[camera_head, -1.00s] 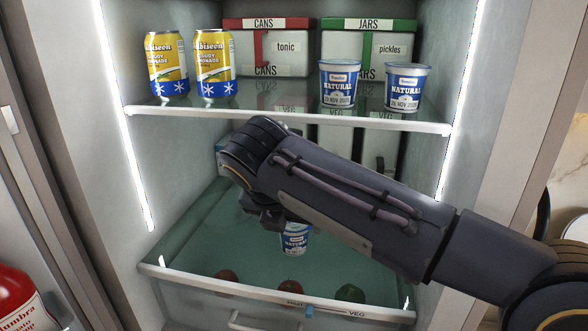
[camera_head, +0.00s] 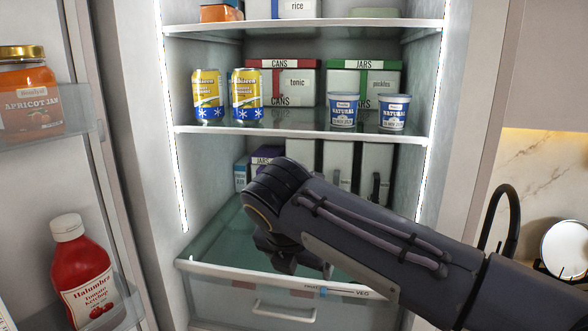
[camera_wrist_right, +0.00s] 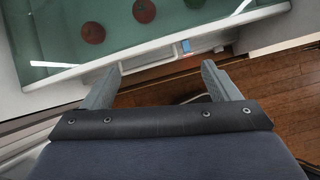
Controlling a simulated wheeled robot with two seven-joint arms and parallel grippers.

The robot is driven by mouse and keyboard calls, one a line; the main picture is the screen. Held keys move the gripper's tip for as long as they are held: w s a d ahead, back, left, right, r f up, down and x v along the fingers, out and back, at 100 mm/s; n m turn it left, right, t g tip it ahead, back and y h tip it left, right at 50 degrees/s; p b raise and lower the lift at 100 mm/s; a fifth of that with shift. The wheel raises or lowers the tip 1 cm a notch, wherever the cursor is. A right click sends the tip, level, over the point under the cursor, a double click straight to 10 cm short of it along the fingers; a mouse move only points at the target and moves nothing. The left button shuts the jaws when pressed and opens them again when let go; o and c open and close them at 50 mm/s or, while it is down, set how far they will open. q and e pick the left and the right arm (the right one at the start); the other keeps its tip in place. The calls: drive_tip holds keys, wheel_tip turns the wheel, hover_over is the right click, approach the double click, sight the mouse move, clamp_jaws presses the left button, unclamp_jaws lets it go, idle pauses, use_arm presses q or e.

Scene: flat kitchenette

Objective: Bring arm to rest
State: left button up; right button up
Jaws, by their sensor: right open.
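My right arm (camera_head: 370,235) reaches across the front of the open fridge from the lower right. My right gripper (camera_head: 290,262) points down, over the front of the glass cover above the drawer, partly hidden by its own wrist. In the right wrist view my right gripper (camera_wrist_right: 160,75) is open, its two grey fingers wide apart with nothing between them. My left gripper is in neither view.
The fridge's middle shelf (camera_head: 290,131) bears two yellow cans (camera_head: 247,96), two yogurt cups (camera_head: 343,110) and storage boxes (camera_head: 283,83). Below is the drawer (camera_head: 270,308). The door at left holds ketchup (camera_head: 85,280) and apricot jam (camera_head: 30,105). Wooden floor (camera_wrist_right: 275,100) shows clear.

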drive_tip(key=s+d+f+m+g+y+b, duration=0.1)
drive_tip(key=s+d+f+m, duration=0.4)
drive_tip(key=d+m, duration=0.35)
drive_tip(key=s+d+f+m+g+y+b, duration=0.15)
drive_tip(key=s+d+f+m, duration=0.25)
drive_tip(key=s+d+m, duration=0.4)
drive_tip(key=s+d+f+m+t+y+b, duration=0.1)
drive_tip(key=s+d+f+m+t+y, duration=0.1)
drive_tip(key=s+f+m, duration=0.8)
drive_tip(key=shift+s+d+f+m+y, duration=0.3)
drive_tip(key=shift+d+f+m, duration=0.45)
drive_tip(key=shift+m, duration=2.5)
drive_tip(key=shift+a, duration=0.1)
